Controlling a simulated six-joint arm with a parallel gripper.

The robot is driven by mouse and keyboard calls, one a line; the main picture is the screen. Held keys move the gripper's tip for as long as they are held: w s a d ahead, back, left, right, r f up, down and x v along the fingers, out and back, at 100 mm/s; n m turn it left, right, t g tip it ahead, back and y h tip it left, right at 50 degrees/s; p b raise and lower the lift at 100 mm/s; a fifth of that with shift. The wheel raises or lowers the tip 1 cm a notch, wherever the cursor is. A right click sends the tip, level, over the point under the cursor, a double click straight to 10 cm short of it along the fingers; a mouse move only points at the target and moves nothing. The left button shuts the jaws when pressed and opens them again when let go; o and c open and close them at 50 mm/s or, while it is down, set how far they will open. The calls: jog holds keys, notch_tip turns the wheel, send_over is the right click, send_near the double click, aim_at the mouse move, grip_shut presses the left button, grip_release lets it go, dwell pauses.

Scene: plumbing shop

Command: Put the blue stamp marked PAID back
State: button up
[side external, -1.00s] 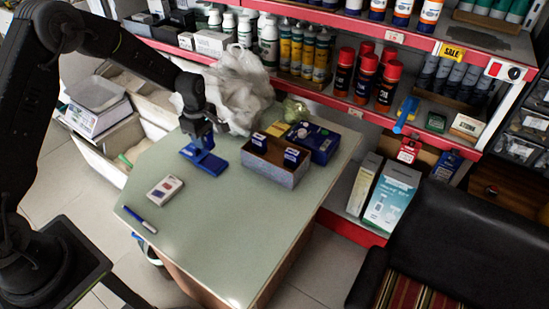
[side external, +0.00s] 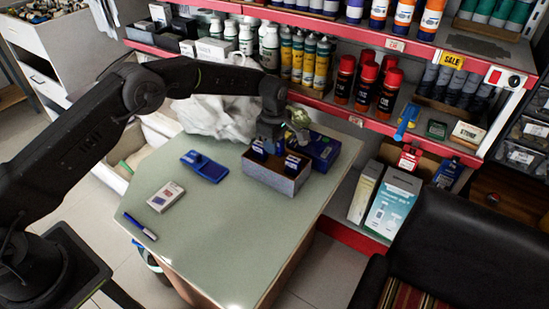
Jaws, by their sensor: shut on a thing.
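My gripper (side external: 269,138) is over the open stamp box (side external: 273,177), shut on a dark blue stamp (side external: 269,147). The lettering is too small to read, and I cannot tell whether the stamp's base touches the box floor. Other blue stamps stand in the box: one (side external: 257,148) just left of the held one, and one (side external: 292,163) at the right. The blue ink pad (side external: 204,166) lies open on the table to the left of the box, with no gripper at it.
A blue box (side external: 320,152) with things on top stands behind the stamp box. A white plastic bag (side external: 215,118) lies at the back, partly behind my arm. A small white card box (side external: 165,196) and a blue pen (side external: 140,226) lie front left. The table (side external: 232,240) is clear in front.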

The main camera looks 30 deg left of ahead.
aim_at(274, 164)
jog(key=shift+f, duration=2.6)
jog(key=shift+f, duration=0.15)
jog(key=o, duration=0.9)
notch_tip(274, 164, up, 12)
jog(key=shift+r, duration=0.2)
jog(key=shift+r, duration=0.1)
